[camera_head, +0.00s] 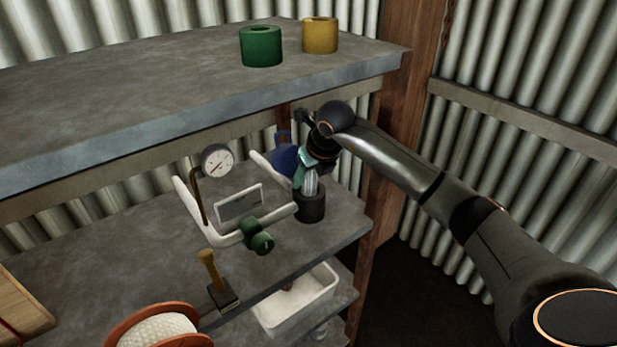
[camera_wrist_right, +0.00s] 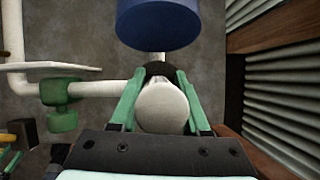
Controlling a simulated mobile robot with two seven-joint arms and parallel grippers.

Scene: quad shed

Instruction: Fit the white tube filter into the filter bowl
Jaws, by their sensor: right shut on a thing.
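The white tube filter (camera_head: 311,184) stands roughly upright between the green fingers of my right gripper (camera_head: 306,164), which is shut on it. The filter bowl (camera_head: 311,208), a black cup, is on the middle shelf directly below. The filter's lower end meets the bowl's mouth; I cannot tell how deep it reaches. In the right wrist view the filter (camera_wrist_right: 163,106) shows end-on between the fingers, with part of the dark bowl rim (camera_wrist_right: 160,70) behind it. My left gripper is not in view.
A blue cylinder (camera_head: 286,158) hangs close beside the gripper on white piping (camera_head: 228,240) with a green valve (camera_head: 256,236) and gauge (camera_head: 217,161). The upper shelf (camera_head: 150,90) overhangs, carrying green (camera_head: 261,46) and yellow (camera_head: 320,36) rolls. A wooden post (camera_head: 385,190) stands right.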

